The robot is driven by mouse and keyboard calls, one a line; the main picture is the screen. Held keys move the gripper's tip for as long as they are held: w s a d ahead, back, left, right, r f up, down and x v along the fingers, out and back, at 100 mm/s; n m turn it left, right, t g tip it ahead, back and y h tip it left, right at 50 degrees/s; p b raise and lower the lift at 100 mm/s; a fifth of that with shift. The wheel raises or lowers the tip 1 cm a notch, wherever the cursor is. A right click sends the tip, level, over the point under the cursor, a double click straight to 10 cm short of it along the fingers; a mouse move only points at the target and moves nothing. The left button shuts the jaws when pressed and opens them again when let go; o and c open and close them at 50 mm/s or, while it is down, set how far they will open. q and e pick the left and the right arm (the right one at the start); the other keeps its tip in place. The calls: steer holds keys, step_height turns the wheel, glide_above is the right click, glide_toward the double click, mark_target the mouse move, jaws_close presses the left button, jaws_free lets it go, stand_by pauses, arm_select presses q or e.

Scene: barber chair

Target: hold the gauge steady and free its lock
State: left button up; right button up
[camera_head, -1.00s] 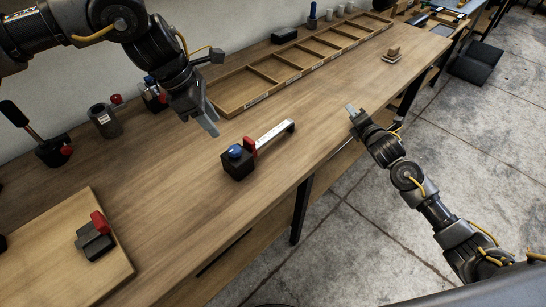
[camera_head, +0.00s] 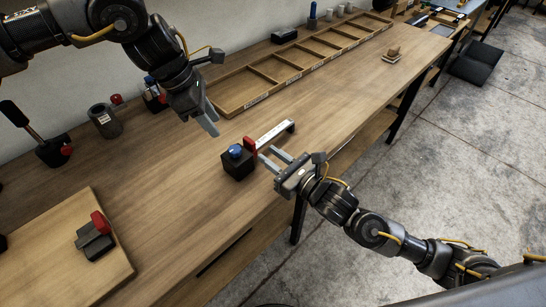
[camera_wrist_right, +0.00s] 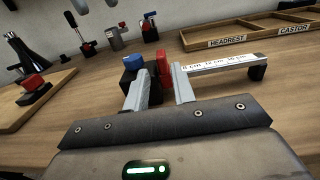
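The gauge stands on the workbench, with a black block (camera_head: 237,166), a blue knob (camera_head: 235,151), a red lever (camera_head: 250,146) and a pale scale bar (camera_head: 275,132) reaching right to a dark end foot. In the right wrist view the red lever (camera_wrist_right: 163,68) appears between my fingers, the blue knob (camera_wrist_right: 134,60) left of it. My right gripper (camera_head: 267,157) is open and empty, close to the gauge's right front side; contact with it cannot be made out. My left gripper (camera_head: 210,124) hangs above the bench, behind and left of the gauge; its finger gap is not clear.
A wooden compartment tray (camera_head: 268,94) labelled HEADREST and CASTOR lies behind the gauge. A board (camera_head: 60,255) with a black-and-red clamp (camera_head: 95,238) is at front left. A black lever device (camera_head: 47,145) and a grey cylinder (camera_head: 104,121) stand at left.

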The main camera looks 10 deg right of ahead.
mark_target(245, 137)
steer(key=x, duration=1)
steer(key=shift+w+a, duration=0.2)
jaws_close()
steer(key=shift+o, duration=1.6)
jaws_free()
steer(key=v, duration=1.2)
steer(key=shift+d, duration=0.1)
